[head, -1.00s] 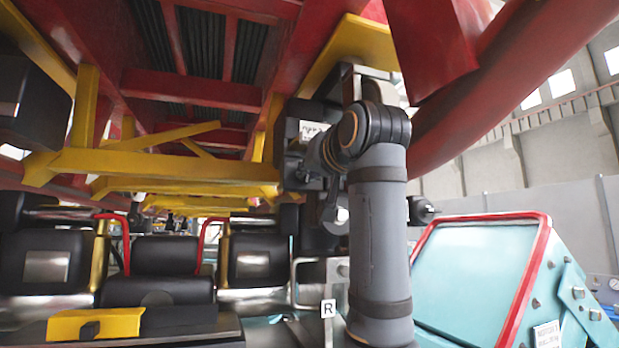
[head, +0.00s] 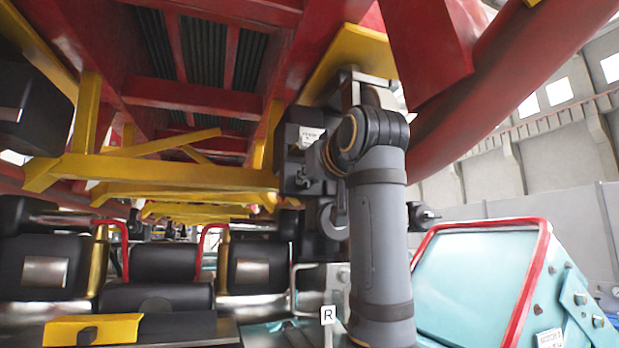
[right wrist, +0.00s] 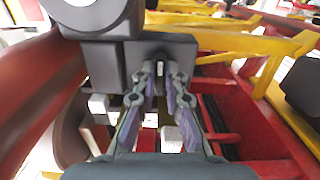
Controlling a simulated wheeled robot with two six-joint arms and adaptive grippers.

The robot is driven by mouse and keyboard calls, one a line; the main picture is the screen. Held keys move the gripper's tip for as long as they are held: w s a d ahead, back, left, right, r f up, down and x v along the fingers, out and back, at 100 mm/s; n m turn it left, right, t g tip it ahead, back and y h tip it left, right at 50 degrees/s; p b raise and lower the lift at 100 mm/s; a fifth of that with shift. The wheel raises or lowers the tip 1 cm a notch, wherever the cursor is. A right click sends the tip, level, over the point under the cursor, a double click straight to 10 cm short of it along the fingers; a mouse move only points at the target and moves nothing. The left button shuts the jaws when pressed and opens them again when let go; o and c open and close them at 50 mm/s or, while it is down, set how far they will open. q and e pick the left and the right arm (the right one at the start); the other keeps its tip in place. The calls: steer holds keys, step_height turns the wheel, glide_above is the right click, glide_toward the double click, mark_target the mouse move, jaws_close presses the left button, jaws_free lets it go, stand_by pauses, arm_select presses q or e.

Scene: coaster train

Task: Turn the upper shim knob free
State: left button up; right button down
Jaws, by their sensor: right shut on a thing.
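A dark block assembly (head: 298,150) with a white label hangs under the red and yellow frame, behind my right arm. My right gripper (right wrist: 162,74) has its two fingertips against the dark grey block (right wrist: 165,52) in the right wrist view. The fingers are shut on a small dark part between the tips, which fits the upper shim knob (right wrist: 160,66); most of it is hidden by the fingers. In the head view my right wrist covers that contact. I cannot tell how far the knob is turned. My left gripper is not in view.
A red tube (head: 520,85) runs close to the right of my arm, with yellow beams (head: 165,168) to the left. A teal cabinet with a red edge (head: 545,270) stands at the lower right. Black seat-like blocks (head: 165,262) fill the lower left.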

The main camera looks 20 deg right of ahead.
steer(key=c, duration=1.4)
jaws_free()
steer(key=shift+r, duration=0.1)
steer(key=shift+s, duration=0.1)
steer(key=s, duration=1.2)
steer(key=shift+d, duration=0.25)
steer(key=shift+w, duration=0.1)
